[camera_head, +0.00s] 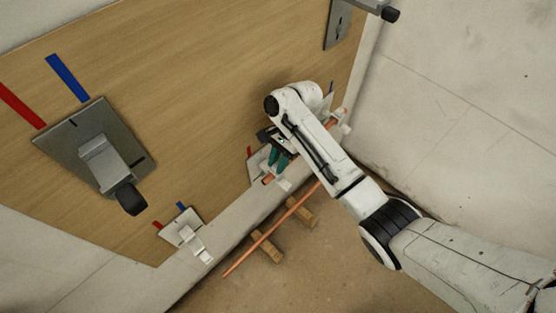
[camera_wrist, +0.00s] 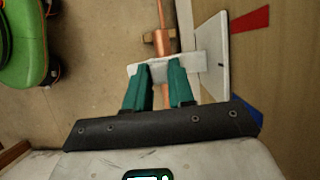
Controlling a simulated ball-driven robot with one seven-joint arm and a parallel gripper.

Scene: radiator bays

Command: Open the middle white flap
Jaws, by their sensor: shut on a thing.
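The middle white flap (camera_head: 283,184) sits low on the wooden board, between a left and a right white fitting. In the wrist view its white arm (camera_wrist: 183,65) stands out from a flat white plate (camera_wrist: 212,55) on the board. My gripper (camera_head: 277,158) reaches it from above, with teal fingers. In the wrist view my gripper (camera_wrist: 160,76) is shut on the white arm, with a finger on each side of the copper piece (camera_wrist: 161,41) there. The fingers and palm hide part of the flap, so I cannot tell how far it is turned.
The left white fitting (camera_head: 184,231) and a grey plate with a black-ended lever (camera_head: 96,148) are on the board (camera_head: 180,90). A long copper rod (camera_head: 272,230) lies on wooden blocks (camera_head: 266,248) on the floor. A pale wall (camera_head: 460,90) stands at right.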

